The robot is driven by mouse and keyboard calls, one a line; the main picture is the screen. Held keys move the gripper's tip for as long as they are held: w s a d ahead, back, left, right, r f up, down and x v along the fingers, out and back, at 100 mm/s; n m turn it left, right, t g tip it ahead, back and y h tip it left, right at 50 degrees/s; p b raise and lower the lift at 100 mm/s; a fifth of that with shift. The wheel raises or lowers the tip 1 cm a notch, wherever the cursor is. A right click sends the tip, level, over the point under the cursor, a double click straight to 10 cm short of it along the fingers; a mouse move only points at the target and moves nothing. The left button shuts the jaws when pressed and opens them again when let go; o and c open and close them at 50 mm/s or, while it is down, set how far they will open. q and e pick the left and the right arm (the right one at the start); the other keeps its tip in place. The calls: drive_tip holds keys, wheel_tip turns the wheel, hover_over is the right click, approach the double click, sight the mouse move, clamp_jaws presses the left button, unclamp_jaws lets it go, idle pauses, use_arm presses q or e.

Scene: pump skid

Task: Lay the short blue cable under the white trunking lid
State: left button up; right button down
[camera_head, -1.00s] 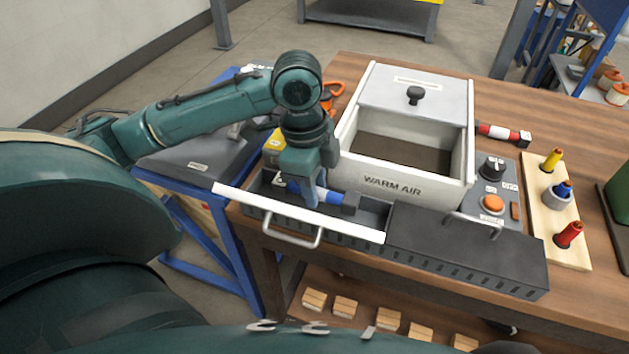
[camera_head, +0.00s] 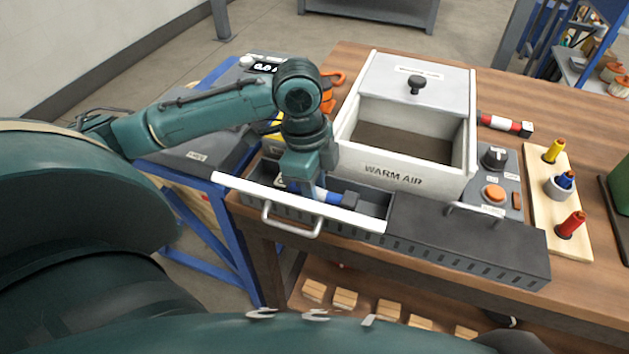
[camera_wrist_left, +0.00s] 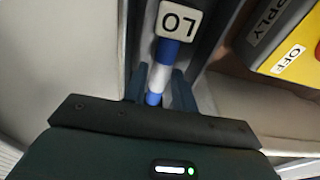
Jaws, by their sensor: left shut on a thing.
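The white trunking lid (camera_head: 350,217) stands open along the front edge, with a handle below. The cable's left end is largely hidden by my gripper. My right gripper is not in view.
The white "WARM AIR" box (camera_head: 395,177) stands close behind the trunking. A dark cover (camera_head: 470,232) with a handle closes the right section. A yellow switch box (camera_wrist_left: 285,40) is close to the gripper. A control panel (camera_head: 508,180) and a peg board (camera_head: 545,215) are at right.

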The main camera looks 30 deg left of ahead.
use_arm(q)
drive_tip(key=shift+f, duration=0.65)
drive_tip(key=o, duration=1)
